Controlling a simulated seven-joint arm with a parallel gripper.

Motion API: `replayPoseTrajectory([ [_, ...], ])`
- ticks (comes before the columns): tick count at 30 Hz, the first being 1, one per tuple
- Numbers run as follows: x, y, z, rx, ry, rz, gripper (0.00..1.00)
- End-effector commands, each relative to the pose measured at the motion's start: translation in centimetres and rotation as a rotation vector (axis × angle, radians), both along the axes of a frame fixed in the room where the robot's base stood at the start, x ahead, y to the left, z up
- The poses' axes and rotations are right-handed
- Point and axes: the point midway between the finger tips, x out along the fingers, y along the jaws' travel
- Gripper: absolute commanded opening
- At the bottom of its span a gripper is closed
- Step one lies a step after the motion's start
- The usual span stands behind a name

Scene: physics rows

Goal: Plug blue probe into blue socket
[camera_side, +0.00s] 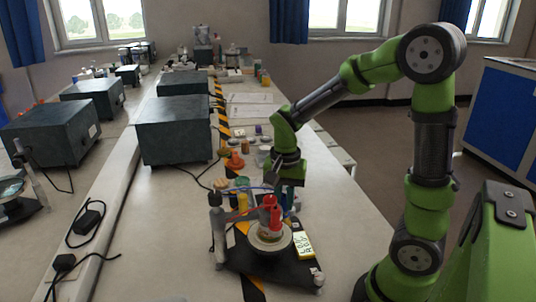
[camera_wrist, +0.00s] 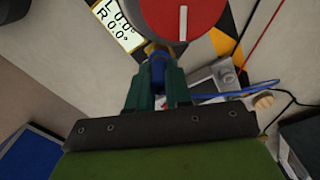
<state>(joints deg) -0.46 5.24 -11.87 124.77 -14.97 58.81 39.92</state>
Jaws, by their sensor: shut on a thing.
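My gripper (camera_wrist: 157,85) is shut on the blue probe (camera_wrist: 157,70), which shows as a blue strip between the green fingers in the wrist view. A blue cable (camera_wrist: 250,91) runs off to the right. Just beyond the fingertips is a brass-coloured part beside a round red-topped piece (camera_wrist: 183,18) with a white stripe. In the side view my gripper (camera_side: 288,187) is behind the instrument with red parts (camera_side: 275,217), which hides its fingertips. I cannot make out the blue socket, nor whether the probe touches anything.
The instrument stands on a black base (camera_side: 262,265) with a grey post (camera_side: 217,225) and a yellow display (camera_side: 303,245), reading L 0.0° R 0.0° in the wrist view. A yellow cylinder (camera_side: 243,203) stands behind. Dark boxes (camera_side: 172,130) occupy the left; the bench front right is clear.

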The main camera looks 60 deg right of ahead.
Motion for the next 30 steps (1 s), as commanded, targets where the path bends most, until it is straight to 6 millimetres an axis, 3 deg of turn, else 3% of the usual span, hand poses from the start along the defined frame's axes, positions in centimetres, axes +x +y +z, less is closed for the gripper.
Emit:
replayPoseTrajectory([
  [24, -0.02, 0.01, -0.99, 0.001, 0.000, -0.001, 0.00],
  [25, -0.01, 0.01, -0.97, 0.001, 0.000, -0.001, 0.24],
  [30, -0.06, -0.01, -0.97, 0.001, 0.001, -0.001, 0.49],
])
